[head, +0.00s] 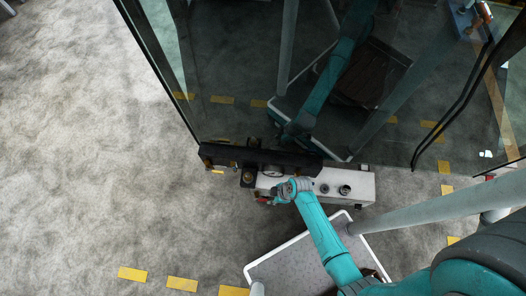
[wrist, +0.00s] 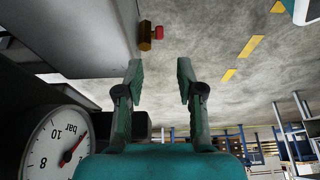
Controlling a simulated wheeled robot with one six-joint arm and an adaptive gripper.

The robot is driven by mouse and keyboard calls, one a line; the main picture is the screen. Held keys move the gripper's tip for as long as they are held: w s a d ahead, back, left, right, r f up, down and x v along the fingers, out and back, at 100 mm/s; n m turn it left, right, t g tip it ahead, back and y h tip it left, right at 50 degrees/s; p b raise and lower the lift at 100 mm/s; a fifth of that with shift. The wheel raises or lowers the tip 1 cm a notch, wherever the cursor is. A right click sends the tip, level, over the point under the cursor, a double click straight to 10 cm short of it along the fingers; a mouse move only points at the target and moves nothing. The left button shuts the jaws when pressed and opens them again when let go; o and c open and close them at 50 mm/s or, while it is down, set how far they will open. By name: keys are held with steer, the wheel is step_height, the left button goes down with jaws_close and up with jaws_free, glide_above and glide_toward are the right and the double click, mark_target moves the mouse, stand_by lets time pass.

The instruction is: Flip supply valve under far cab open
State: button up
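In the wrist view a small brass valve (wrist: 145,36) with a red handle (wrist: 159,33) sticks out from a grey panel (wrist: 85,30), beyond and slightly left of my fingertips. My gripper (wrist: 161,75) is open; its two green fingers stand apart with nothing between them, and the valve is not touched. In the head view my gripper (head: 281,193) is over the left end of the pale box under the cab's glass. A small red part (head: 263,199) shows just left of it. The handle's exact angle is hard to tell.
A pressure gauge (wrist: 60,140) marked bar sits close to my gripper at lower left, appearing upside down. A black bar (head: 255,158) with brass fittings runs along the cab glass (head: 240,60). The pale box (head: 359,187) carries knobs. A trolley tray (head: 300,265) lies below my arm. Open floor extends left.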

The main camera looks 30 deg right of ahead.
mark_target(263, 200)
steer(key=shift+x, duration=5.3)
jaws_close()
